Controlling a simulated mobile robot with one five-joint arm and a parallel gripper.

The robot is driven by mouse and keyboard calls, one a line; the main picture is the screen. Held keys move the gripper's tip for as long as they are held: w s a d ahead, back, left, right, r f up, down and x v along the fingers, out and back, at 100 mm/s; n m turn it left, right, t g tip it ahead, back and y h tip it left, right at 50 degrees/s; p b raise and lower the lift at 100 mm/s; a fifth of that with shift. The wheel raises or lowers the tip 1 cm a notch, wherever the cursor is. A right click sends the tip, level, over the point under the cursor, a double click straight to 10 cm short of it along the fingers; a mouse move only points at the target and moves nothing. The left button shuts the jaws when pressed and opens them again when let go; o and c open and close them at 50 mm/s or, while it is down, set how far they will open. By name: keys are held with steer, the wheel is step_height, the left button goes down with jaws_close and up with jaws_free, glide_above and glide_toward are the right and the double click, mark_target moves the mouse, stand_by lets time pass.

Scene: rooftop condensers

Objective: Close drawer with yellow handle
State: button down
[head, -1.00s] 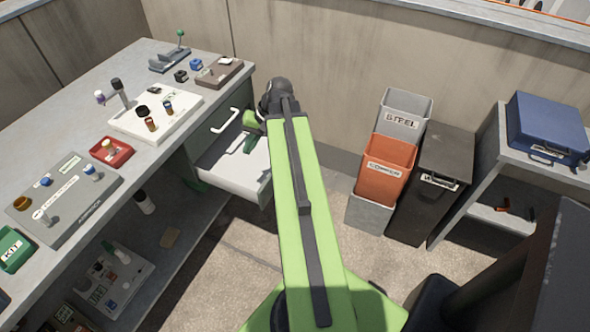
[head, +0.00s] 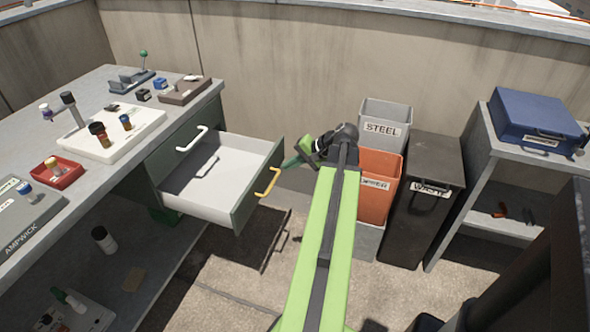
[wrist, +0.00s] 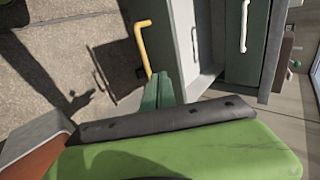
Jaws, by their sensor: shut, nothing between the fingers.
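The handle also shows in the wrist view (wrist: 142,48), just beyond and left of my fingertips. My gripper (head: 291,162) is shut and empty, just right of the drawer front, near the far end of the yellow handle. In the wrist view my green fingers (wrist: 158,88) point at the drawer front beside the handle. I cannot tell whether they touch it.
The steel bin (head: 384,118), orange bin (head: 378,205) and dark waste bin (head: 425,200) stand right of my arm. Bare floor (head: 235,275) lies in front of the drawer.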

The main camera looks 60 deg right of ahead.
mark_target(264, 170)
steer(key=shift+w+a+f+b, duration=0.3)
steer(key=shift+w+f, duration=0.15)
steer(key=shift+w, duration=0.65)
steer(key=shift+w+a+f+b, duration=0.15)
steer(key=shift+w+a+f, duration=0.2)
steer(key=shift+w, duration=0.8)
steer(key=shift+w+a+f+b, duration=0.25)
steer(key=shift+w+f, duration=0.25)
steer(key=shift+w, duration=0.6)
